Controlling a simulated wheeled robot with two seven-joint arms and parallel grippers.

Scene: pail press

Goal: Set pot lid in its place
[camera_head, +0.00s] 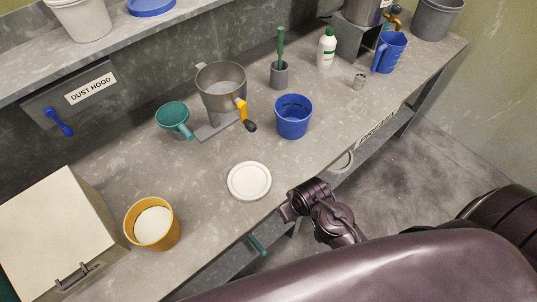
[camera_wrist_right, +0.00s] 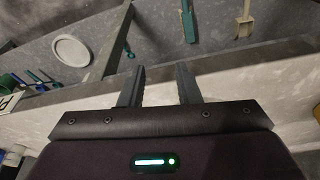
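A round white lid (camera_head: 249,181) lies flat on the grey bench near its front edge. My right gripper (camera_head: 288,207) is just right of the lid at the bench's front edge, apart from it. In the right wrist view my right gripper (camera_wrist_right: 159,78) is open, with nothing between its two fingers. A pale round disc (camera_wrist_right: 72,50) shows at the upper left there; I cannot tell whether it is the same lid. My left gripper is not in view.
A yellow tub (camera_head: 131,230) with white inside, a teal scoop (camera_head: 172,116), a grey metal pot (camera_head: 218,100) with a yellow-and-black handle and a blue tub (camera_head: 293,122) stand around the lid. A beige box (camera_head: 50,225) fills the left. Bench around the lid is clear.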

